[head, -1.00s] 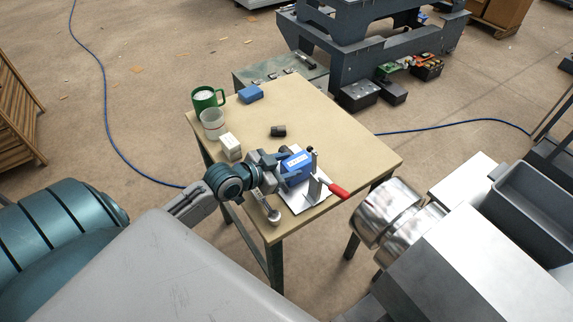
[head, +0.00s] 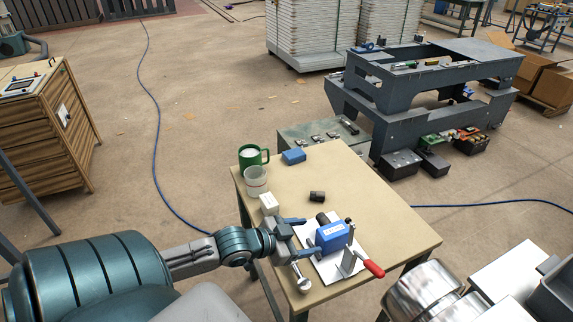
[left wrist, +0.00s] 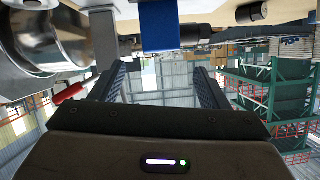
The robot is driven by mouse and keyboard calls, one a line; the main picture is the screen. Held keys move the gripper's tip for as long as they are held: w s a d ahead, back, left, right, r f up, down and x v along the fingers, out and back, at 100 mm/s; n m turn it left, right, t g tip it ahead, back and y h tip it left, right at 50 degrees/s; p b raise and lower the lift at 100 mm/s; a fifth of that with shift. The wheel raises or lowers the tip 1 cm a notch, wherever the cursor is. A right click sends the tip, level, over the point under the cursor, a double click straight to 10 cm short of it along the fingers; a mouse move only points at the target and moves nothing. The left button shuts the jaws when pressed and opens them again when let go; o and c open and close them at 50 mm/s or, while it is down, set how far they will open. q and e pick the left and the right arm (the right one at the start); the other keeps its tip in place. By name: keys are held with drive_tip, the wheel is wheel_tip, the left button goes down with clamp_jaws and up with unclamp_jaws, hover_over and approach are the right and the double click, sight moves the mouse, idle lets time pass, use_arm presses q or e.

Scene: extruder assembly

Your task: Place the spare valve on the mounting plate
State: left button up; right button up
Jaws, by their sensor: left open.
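The blue valve body (head: 331,236), with a black cylinder end (head: 322,218), sits on the white plate (head: 328,271), beside an upright grey bracket (head: 348,261). A red handle (head: 373,268) sticks out at the plate's right. My left gripper (head: 309,237) is open and empty, just left of the valve, with its fingers pointing towards it. In the left wrist view the blue body (left wrist: 160,25) shows beyond the open left fingers (left wrist: 157,72), with nothing between them. The valve's underside contact is hidden. My right gripper is not in view.
A white box (head: 269,203) and a round metal knob (head: 304,284) lie close to the left gripper. The table's right-hand area (head: 375,205) is clear.

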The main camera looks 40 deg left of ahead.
use_arm(q)
drive_tip(key=p+v, duration=0.3)
drive_tip(key=v, duration=0.1)
drive_tip(key=shift+s+a+r+p, duration=0.1)
drive_tip(key=shift+s+r+p, duration=0.1)
drive_tip(key=shift+r+p, duration=0.15)
drive_tip(key=shift+s+a+p, duration=0.15)
drive_tip(key=shift+s+p, duration=0.3)
drive_tip(key=shift+s, duration=0.1)
